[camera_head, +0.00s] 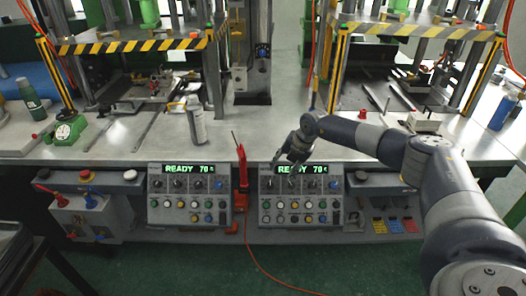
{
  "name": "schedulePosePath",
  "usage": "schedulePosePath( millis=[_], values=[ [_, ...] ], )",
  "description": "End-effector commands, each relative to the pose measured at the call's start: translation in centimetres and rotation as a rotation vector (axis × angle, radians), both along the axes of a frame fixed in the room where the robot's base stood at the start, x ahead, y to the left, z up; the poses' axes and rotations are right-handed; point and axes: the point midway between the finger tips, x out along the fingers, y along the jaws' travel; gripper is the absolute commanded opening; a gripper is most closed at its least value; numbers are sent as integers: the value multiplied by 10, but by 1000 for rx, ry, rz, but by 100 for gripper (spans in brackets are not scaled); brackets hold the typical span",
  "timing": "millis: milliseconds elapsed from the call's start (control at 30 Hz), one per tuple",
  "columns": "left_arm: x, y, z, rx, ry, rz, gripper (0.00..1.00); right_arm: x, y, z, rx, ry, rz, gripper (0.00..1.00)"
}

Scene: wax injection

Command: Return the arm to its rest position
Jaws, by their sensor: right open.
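My right arm (350,132) reaches in from the right side of the head view, bent at its elbow, across the front of the workbench. Its gripper (284,172) hangs at the top edge of the right control panel (300,212), in front of the panel's green READY 70 display. The gripper is small in view; its fingers are apart and I see nothing between them. I cannot tell whether the fingertips touch the panel. My left gripper is not in view.
A left control panel (188,214), a red tool (241,168) and a white canister (195,122) are nearby. Two machines with striped guards (130,45) stand behind. A green bottle (29,94) is far left, a blue bottle (502,112) far right. The bench's middle (270,125) is clear.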

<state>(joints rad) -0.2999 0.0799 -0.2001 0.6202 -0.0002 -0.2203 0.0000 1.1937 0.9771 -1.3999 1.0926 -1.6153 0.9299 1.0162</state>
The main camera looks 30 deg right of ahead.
Motion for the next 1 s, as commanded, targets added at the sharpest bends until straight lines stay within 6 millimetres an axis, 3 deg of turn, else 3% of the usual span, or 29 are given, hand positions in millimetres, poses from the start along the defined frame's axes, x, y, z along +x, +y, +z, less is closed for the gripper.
schedulePosePath(
  millis=[233,367,533,600,700,867,1000],
  values=[
    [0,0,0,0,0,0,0,1,6,-4,15,-1,5,45],
    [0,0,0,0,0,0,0,6,47,-27,123,-22,28,45],
    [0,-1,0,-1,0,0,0,13,143,-81,433,-98,-5,45],
    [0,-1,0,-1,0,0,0,11,173,-104,560,-134,-70,45],
    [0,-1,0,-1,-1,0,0,3,200,-141,713,-177,-215,45],
    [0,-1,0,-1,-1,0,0,-39,210,-223,863,-199,-559,45],
    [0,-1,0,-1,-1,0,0,-107,197,-304,877,-165,-893,45]
  ],
)
